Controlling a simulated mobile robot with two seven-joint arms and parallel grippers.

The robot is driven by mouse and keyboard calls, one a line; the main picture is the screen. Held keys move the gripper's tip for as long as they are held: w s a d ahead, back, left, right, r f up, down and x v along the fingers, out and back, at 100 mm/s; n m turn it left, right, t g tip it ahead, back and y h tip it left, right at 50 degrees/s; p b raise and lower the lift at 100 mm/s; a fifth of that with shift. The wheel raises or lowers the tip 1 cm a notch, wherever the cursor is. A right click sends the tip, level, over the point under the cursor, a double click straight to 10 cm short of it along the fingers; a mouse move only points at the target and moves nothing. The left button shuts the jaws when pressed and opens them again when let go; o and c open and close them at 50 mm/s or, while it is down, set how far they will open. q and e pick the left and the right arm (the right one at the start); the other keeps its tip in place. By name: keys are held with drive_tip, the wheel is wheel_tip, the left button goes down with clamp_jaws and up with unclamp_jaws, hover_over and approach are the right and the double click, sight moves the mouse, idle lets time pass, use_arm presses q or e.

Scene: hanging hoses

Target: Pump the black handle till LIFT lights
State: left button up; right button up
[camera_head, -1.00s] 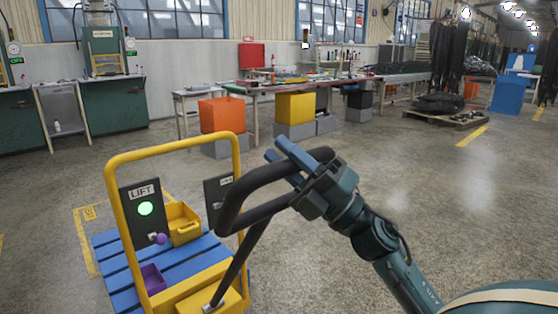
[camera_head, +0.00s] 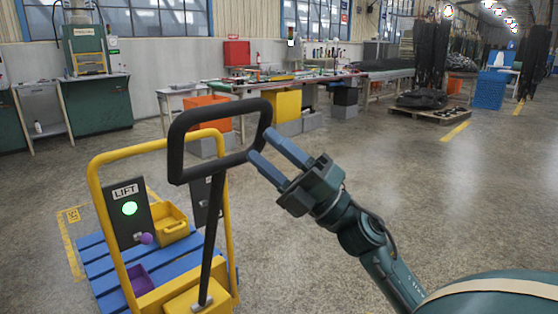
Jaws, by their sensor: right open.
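The black handle (camera_head: 176,143) is a looped bar on a black shaft that rises from the yellow base (camera_head: 197,300) of the cart. It stands nearly upright. The LIFT panel (camera_head: 126,229) on the left of the yellow frame (camera_head: 106,213) shows a lit green lamp (camera_head: 130,208). My right gripper (camera_head: 269,158) is open and empty, just right of the handle loop. Its two blue fingers point up and left towards the loop's right side and appear apart from it. My left gripper is not in view.
A blue slatted pallet (camera_head: 97,264) carries a yellow bin (camera_head: 171,222) and a purple bin (camera_head: 139,279). A second dark panel (camera_head: 204,202) is partly hidden behind the handle shaft. A long workbench (camera_head: 290,80) stands behind.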

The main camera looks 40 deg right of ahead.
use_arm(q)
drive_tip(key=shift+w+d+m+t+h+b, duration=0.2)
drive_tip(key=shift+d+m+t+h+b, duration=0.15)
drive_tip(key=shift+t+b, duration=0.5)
use_arm(e)
drive_tip(key=v, duration=1.3)
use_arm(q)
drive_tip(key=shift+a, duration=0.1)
